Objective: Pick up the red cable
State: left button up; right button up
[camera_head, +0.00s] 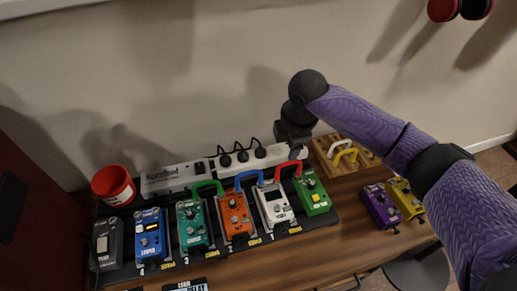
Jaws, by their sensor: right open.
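The red cable (280,170) is a short arched patch lead between the white pedal (273,205) and the green pedal (312,193) at the right of the pedal row. My right gripper (296,150) points down just above and behind the red cable's right end. It is open; its fingertips are small and dark here, and I cannot tell whether they touch the cable. My left gripper is not in view.
A white power strip (160,180) with black plugs runs behind the pedals. Green (207,184) and blue (248,174) cables arch left of the red one. A wooden rack (369,159) holds white and yellow cables. Purple (380,205) and yellow (405,197) pedals stand right. A red bucket (113,187) stands left.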

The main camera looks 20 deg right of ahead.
aim_at(285, 164)
jog(key=f+b, duration=0.2)
jog(key=f, duration=0.1)
jog(key=f+b, duration=0.3)
jog(key=w+f+b, duration=0.1)
jog(key=f+b, duration=0.1)
jog(key=f, duration=0.1)
jog(key=shift+f, duration=0.1)
jog(key=shift+w+f, duration=0.1)
jog(key=shift+f, duration=0.05)
jog(key=shift+r, duration=0.3)
jog(key=shift+c, duration=0.4)
jog(key=c, duration=0.5)
grip_shut()
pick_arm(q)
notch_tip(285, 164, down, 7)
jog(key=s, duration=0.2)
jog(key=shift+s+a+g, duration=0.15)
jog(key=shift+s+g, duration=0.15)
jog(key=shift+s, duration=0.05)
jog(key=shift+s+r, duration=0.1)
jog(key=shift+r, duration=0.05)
